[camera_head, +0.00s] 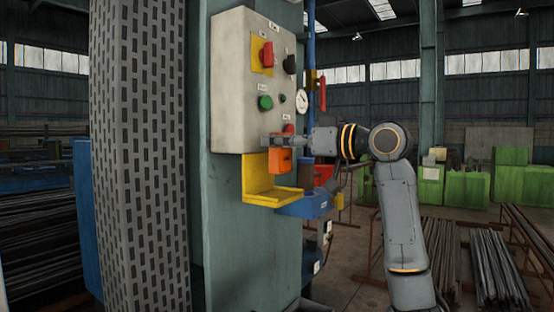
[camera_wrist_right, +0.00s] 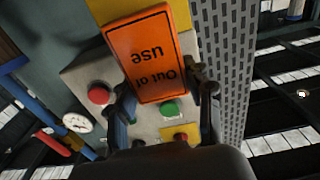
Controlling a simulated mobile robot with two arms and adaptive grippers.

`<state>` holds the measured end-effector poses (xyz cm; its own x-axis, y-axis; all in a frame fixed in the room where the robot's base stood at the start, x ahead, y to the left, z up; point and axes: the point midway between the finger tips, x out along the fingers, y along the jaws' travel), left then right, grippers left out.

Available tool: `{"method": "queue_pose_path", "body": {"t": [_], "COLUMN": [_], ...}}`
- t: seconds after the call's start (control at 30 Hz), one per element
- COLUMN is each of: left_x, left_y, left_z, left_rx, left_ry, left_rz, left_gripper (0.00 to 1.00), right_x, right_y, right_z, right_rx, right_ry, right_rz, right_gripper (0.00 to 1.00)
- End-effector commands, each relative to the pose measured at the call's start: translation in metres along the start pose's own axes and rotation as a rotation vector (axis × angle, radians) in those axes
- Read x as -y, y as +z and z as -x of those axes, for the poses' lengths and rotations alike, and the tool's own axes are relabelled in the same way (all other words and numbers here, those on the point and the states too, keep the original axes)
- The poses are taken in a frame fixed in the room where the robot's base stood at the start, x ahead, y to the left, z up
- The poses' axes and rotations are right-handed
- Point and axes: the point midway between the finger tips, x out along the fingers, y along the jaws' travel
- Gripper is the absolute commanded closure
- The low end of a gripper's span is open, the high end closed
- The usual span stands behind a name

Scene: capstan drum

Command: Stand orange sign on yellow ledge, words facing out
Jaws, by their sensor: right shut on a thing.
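The orange sign (camera_head: 280,162) is held by my right gripper (camera_head: 281,140) in front of the grey control box's lower edge. In the right wrist view the sign (camera_wrist_right: 150,45) sits between the two fingers of the right gripper (camera_wrist_right: 166,98). Its words "Out of use" face the wrist camera and read upside down there, as that picture is inverted. The yellow ledge (camera_head: 275,194) is below the sign, with a visible gap in the head view. Part of the ledge (camera_wrist_right: 108,9) shows behind the sign in the right wrist view. My left gripper is not in view.
A blue bracket (camera_head: 305,206) sits right of the ledge. A blue pipe (camera_head: 310,45) with a red lever (camera_head: 322,93) stands beside the box.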

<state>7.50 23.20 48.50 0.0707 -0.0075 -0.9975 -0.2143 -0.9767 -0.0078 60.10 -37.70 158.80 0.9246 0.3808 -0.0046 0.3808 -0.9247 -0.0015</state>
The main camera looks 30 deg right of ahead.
Motion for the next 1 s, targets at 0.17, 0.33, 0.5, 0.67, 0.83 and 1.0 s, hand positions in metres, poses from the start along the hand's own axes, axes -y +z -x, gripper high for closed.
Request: {"method": "queue_pose_path", "body": {"t": [0.17,0.33,0.5,0.67,0.83,1.0], "left_x": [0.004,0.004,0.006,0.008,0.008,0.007], "left_y": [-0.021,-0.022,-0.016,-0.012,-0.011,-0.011], "left_z": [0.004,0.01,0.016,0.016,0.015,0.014], "left_rx": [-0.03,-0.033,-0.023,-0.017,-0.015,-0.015], "left_ry": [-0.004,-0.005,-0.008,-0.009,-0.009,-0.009], "left_rz": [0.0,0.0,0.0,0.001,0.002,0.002], "left_gripper": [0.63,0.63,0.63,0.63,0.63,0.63], "right_x": [-0.004,-0.005,-0.005,-0.005,-0.005,-0.005], "right_y": [0.012,0.028,0.044,0.049,0.049,0.052], "right_z": [-0.01,-0.017,-0.016,-0.015,-0.015,-0.016], "right_rx": [-0.003,0.0,-0.001,-0.003,-0.003,-0.001], "right_ry": [0.0,-0.001,-0.001,0.0,-0.001,-0.001], "right_rz": [0.0,0.001,0.0,0.001,0.001,0.001], "right_gripper": [0.83,0.83,0.83,0.83,0.83,0.39]}}
